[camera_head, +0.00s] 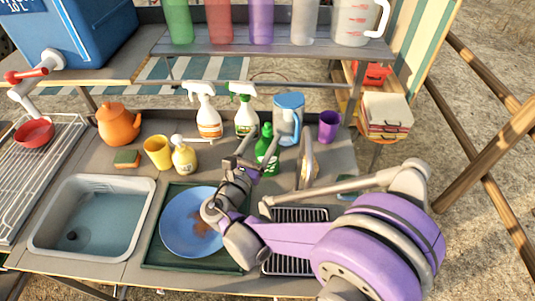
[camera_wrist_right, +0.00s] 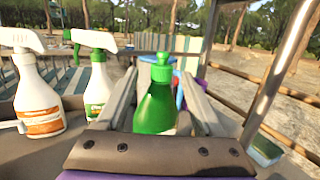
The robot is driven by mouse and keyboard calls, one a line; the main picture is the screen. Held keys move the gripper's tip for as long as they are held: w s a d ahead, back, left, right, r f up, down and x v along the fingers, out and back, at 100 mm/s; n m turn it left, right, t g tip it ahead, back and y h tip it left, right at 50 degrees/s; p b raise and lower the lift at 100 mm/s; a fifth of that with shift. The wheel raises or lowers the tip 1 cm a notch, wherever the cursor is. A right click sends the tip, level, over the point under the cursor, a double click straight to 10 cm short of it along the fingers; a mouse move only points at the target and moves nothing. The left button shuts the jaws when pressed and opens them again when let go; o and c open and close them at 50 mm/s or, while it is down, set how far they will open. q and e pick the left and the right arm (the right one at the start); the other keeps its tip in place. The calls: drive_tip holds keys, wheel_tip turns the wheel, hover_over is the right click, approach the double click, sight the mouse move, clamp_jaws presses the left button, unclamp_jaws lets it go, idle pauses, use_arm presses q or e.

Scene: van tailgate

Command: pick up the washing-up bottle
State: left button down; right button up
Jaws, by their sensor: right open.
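The washing-up bottle is a green bottle (camera_head: 266,150) standing at the back of the counter, behind the blue plate. My right gripper (camera_head: 250,163) is just in front of it, and its arm comes in from the right. In the right wrist view the green bottle (camera_wrist_right: 155,112) with its green cap shows upright between the two open fingers. The gripper hides the bottle's lower part. I cannot tell whether the fingers touch it. My left gripper is not in view.
Two spray bottles (camera_head: 207,122) (camera_head: 245,115) stand to the left of the bottle, a blue-lidded jug (camera_head: 288,118) close behind right, and a purple cup (camera_head: 328,126) further right. A yellow soap dispenser (camera_head: 184,158) is left. The blue plate (camera_head: 180,222) lies in front, beside the sink (camera_head: 90,205).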

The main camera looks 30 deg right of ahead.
drive_tip(key=x, duration=0.3)
drive_tip(key=p+x, duration=0.1)
drive_tip(key=x, duration=0.1)
drive_tip(key=shift+w+d+r, duration=0.15)
drive_tip(key=shift+d+r, duration=0.15)
clamp_jaws()
